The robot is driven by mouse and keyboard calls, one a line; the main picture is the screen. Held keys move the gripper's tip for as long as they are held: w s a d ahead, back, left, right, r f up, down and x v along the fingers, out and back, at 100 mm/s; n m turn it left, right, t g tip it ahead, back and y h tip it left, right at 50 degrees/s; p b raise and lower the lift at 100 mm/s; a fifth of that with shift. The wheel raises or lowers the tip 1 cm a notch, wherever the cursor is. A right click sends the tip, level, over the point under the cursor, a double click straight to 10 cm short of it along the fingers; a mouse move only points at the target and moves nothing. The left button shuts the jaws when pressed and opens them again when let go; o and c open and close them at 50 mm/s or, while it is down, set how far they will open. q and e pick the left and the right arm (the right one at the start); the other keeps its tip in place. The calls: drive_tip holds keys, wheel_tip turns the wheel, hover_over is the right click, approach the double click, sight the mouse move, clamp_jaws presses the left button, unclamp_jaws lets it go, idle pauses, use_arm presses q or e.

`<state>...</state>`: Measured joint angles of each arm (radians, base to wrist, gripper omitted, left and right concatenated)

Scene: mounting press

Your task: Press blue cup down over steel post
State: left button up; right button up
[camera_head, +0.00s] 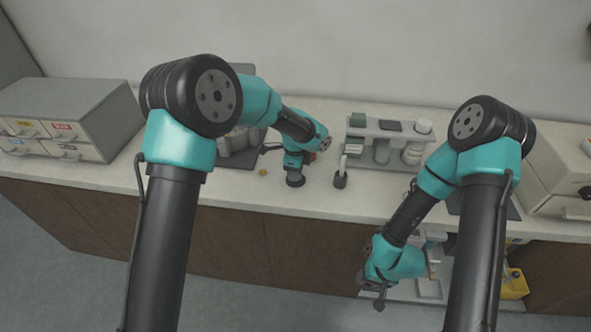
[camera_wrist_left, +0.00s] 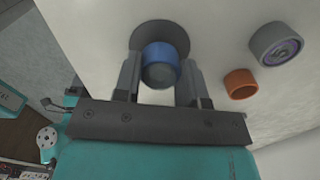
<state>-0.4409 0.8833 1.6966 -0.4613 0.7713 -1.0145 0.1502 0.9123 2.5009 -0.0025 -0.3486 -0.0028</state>
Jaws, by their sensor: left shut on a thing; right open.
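In the left wrist view, the blue cup (camera_wrist_left: 161,52) sits between the two fingers of my left gripper (camera_wrist_left: 160,75), which is shut on it. A dark grey disc (camera_wrist_left: 160,27) lies behind the cup. A grey round face shows inside the cup's blue rim; I cannot tell whether it is the steel post. Whether the cup touches the disc is unclear. In the head view, my left arm's wrist hides the cup and left fingers. My right gripper (camera_head: 377,297) is open and hangs in front of the bench edge, away from the cup.
An orange ring (camera_wrist_left: 240,85) and a grey round part (camera_wrist_left: 277,45) stand beside the cup. In the head view, a rack with jars (camera_head: 386,128) stands behind on the bench, a drawer cabinet (camera_head: 72,112) at left. A yellow item (camera_head: 515,284) is low at right.

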use_arm(q)
drive_tip(key=shift+f, duration=0.5)
idle(0.3)
drive_tip(key=o, duration=1.4)
drive_tip(key=shift+r, duration=0.15)
drive_tip(key=shift+r, duration=3.9)
